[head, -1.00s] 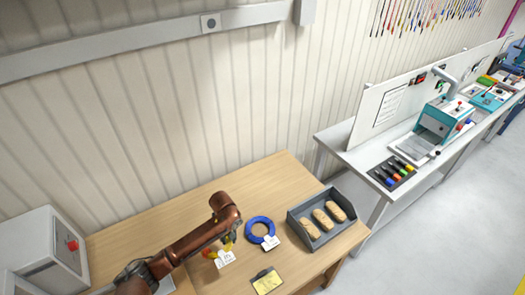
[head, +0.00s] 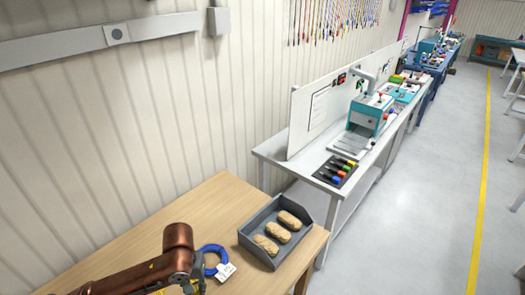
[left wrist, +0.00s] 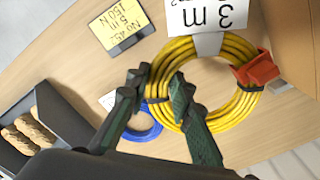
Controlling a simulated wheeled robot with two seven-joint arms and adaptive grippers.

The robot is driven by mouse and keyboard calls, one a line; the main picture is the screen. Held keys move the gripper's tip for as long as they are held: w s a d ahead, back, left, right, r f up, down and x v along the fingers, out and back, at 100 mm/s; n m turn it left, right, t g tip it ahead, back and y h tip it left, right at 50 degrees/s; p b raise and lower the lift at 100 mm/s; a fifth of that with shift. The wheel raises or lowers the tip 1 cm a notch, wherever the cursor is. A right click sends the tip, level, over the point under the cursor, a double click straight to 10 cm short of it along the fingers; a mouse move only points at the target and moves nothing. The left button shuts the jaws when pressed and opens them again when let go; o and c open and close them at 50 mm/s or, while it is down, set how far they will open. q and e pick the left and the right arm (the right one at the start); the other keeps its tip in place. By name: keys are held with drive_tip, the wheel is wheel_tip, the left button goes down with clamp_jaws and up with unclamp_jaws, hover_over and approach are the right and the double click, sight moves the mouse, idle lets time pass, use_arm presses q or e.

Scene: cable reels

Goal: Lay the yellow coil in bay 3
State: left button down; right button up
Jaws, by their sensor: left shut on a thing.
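The yellow coil (left wrist: 238,122) fills the right half of the left wrist view. It carries a white tag (left wrist: 208,14) reading "3 m" and an orange piece (left wrist: 257,68) on its right side. My left gripper (left wrist: 160,92) is shut on the coil's left side, one finger on each side of the strands. In the head view my left gripper (head: 192,281) is at the bottom edge, left of the blue coil; the yellow coil is mostly hidden or cut off there. Bay 3 is not recognisable in either view. My right gripper is out of view.
A blue coil (head: 221,256) with a white tag lies on the wooden table (head: 190,213). To its right stands a grey tray (head: 262,259) with three tan bundles. A black and yellow label (left wrist: 121,31) lies on the table. A white bench (head: 272,150) stands beyond.

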use_arm(q)
drive_tip(key=shift+s+f+m+b, duration=0.15)
drive_tip(key=shift+s+b, duration=0.15)
drive_tip(key=shift+s, duration=0.2)
drive_tip(key=shift+s+f+m+b, duration=0.15)
drive_tip(key=shift+s+b, duration=0.15)
drive_tip(key=shift+s, duration=0.2)
drive_tip(key=shift+s+r, duration=0.2)
drive_tip(key=shift+s, duration=0.05)
drive_tip(key=shift+d, duration=0.1)
